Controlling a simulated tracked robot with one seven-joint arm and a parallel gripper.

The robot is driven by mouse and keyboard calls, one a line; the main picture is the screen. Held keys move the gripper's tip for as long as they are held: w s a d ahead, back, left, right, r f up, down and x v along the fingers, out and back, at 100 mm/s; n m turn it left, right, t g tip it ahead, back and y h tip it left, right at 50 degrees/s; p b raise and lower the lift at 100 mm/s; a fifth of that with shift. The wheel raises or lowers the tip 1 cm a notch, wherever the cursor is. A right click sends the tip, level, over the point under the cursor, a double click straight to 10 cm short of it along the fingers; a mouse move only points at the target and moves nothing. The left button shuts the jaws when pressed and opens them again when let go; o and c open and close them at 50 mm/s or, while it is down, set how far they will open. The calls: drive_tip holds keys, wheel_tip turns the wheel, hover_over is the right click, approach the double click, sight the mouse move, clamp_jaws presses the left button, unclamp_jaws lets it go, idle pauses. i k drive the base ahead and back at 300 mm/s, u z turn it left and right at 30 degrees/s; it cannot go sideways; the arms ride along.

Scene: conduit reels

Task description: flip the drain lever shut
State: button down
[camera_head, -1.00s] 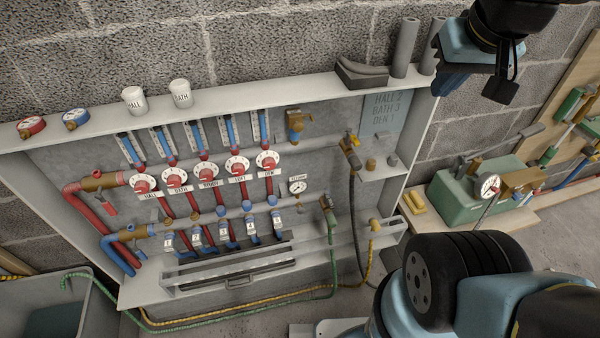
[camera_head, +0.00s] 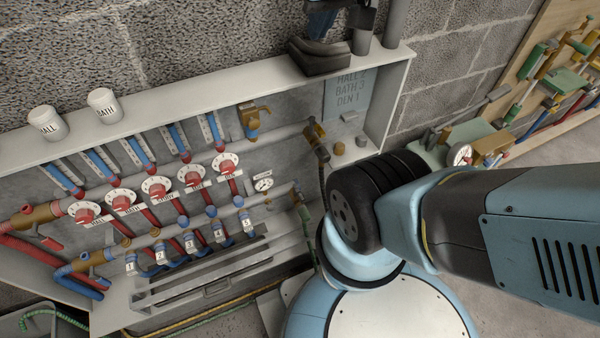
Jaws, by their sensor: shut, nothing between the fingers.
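A second end valve (camera_head: 297,191) with a green hose sits at the right end of the lower bar. No label shows which lever is the drain lever, and the lever positions are too small to judge. My arm hides the area right of the lower valve.
Red dial knobs (camera_head: 158,188) line the manifold.

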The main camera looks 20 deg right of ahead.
sight(298, 192)
drive_tip(key=z, duration=0.1)
drive_tip(key=k, duration=0.8)
drive_tip(key=u, duration=0.2)
drive_tip(key=i, duration=0.8)
drive_tip(key=z, duration=0.35)
drive_tip(key=k, duration=0.95)
drive_tip(key=u, duration=0.25)
